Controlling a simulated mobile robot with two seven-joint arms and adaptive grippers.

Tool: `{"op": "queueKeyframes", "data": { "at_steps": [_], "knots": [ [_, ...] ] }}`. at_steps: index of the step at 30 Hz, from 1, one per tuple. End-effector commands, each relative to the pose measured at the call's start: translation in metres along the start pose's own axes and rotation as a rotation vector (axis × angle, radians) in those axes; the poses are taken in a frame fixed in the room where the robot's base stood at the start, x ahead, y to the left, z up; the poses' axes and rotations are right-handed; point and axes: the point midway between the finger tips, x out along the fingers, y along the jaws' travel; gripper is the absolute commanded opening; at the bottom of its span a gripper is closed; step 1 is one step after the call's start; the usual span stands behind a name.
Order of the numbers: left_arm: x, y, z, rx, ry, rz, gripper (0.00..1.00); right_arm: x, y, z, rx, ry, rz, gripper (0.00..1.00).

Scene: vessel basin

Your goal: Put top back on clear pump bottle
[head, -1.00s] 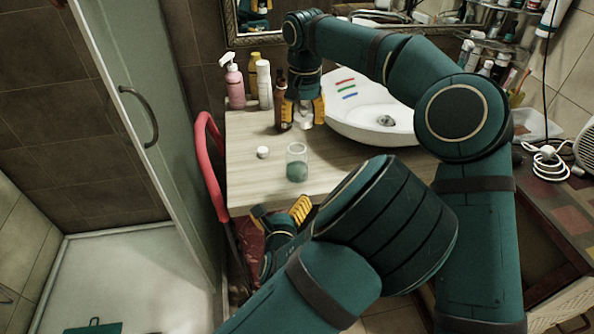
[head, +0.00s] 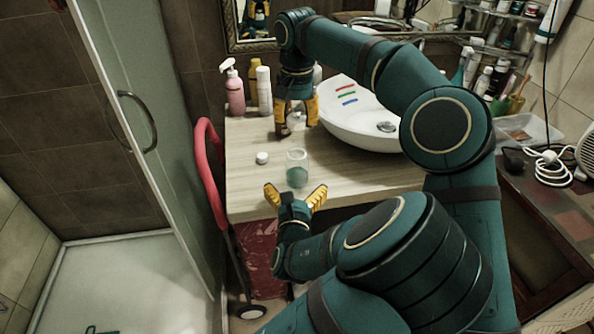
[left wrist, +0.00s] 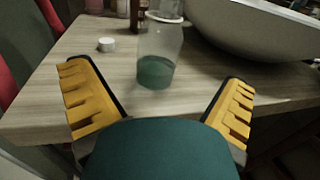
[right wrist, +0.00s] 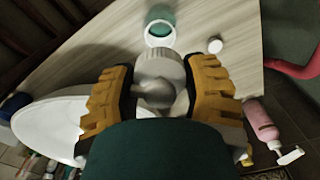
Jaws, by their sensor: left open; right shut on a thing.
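The clear pump bottle (head: 297,172), with green liquid in its lower part, stands upright and open-topped near the counter's front edge. It shows between my open left fingers in the left wrist view (left wrist: 157,62), and its open mouth shows in the right wrist view (right wrist: 160,32). My left gripper (head: 295,192) is open and empty, just in front of the bottle and apart from it. My right gripper (head: 297,115) is behind the bottle, shut on a pale grey pump top (right wrist: 158,75). The top is mostly hidden in the head view.
A small white cap (head: 262,158) lies left of the bottle. A brown bottle (head: 283,128) stands beside my right gripper. A pink spray bottle (head: 235,92) and other bottles stand at the back left. The white basin (head: 365,125) is to the right. Bare counter (head: 245,190) lies front left.

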Motion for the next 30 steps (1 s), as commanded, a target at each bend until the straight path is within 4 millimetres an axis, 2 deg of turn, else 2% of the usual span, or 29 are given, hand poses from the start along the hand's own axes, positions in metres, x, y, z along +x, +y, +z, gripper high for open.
{"op": "queueKeyframes", "data": {
  "at_steps": [9,15,21,29,30],
  "knots": [
    [0.058,0.001,0.000,-0.003,-0.001,0.002,1.00,0.000,0.000,0.000,0.000,0.000,0.000,0.41],
    [0.081,0.000,0.000,-0.001,0.000,0.001,1.00,0.000,0.000,0.000,0.000,0.000,0.000,0.41],
    [0.089,0.000,-0.001,-0.001,0.001,0.000,1.00,0.000,0.000,0.000,0.000,0.000,0.000,0.41],
    [0.090,0.000,0.000,0.000,0.001,0.000,1.00,0.000,0.000,0.000,0.000,0.000,0.000,0.41],
    [0.090,0.000,0.000,0.000,0.001,0.000,0.89,0.000,0.000,0.000,0.000,0.000,0.000,0.41]
  ]
}}
